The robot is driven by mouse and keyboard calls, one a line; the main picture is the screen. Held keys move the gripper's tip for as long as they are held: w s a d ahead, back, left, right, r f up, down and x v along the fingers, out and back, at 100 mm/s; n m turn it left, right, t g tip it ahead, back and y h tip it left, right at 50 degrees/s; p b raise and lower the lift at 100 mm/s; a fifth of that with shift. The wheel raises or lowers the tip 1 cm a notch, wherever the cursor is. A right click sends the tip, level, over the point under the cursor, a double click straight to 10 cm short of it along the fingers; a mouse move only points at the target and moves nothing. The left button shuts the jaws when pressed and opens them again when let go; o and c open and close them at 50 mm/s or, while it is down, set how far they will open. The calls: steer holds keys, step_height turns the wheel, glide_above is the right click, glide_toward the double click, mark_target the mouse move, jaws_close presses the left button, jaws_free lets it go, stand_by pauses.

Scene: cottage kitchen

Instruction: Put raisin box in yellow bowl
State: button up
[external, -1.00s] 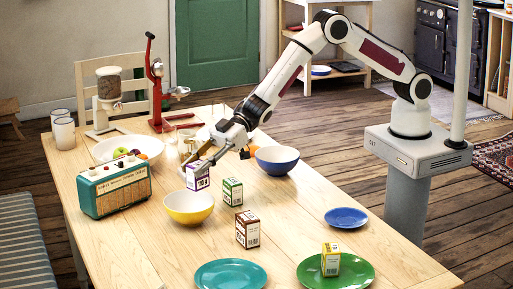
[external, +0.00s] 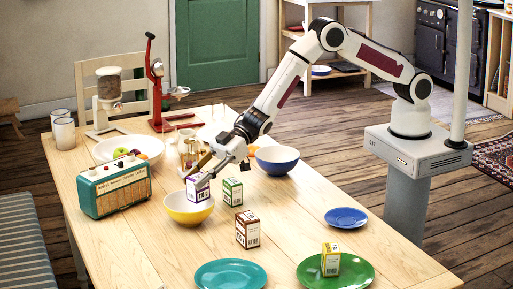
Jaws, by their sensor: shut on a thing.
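The purple and white box (external: 198,189), which I take to be the raisin box, is in my gripper (external: 203,174). It is over the yellow bowl (external: 189,213), toward its right rear side, with its lower edge near the rim. I cannot tell whether the box touches the bowl. My gripper reaches down from the upper right and is shut on the box's upper part.
A green box (external: 232,191) stands just right of the bowl, and a brown box (external: 247,229) is in front. A blue bowl (external: 277,162) is behind right. A teal radio (external: 114,190) stands left. A yellow box (external: 330,259) sits on a green plate (external: 362,272).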

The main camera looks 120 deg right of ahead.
steer(key=shift+f, duration=0.6)
steer(key=o, duration=1.1)
steer(key=shift+o, duration=0.2)
steer(key=shift+r, duration=0.1)
steer(key=shift+s+r, duration=0.1)
steer(key=shift+r, duration=0.45)
steer(key=v, duration=1.1)
steer(key=shift+s, duration=0.35)
steer(key=shift+d+r, duration=0.1)
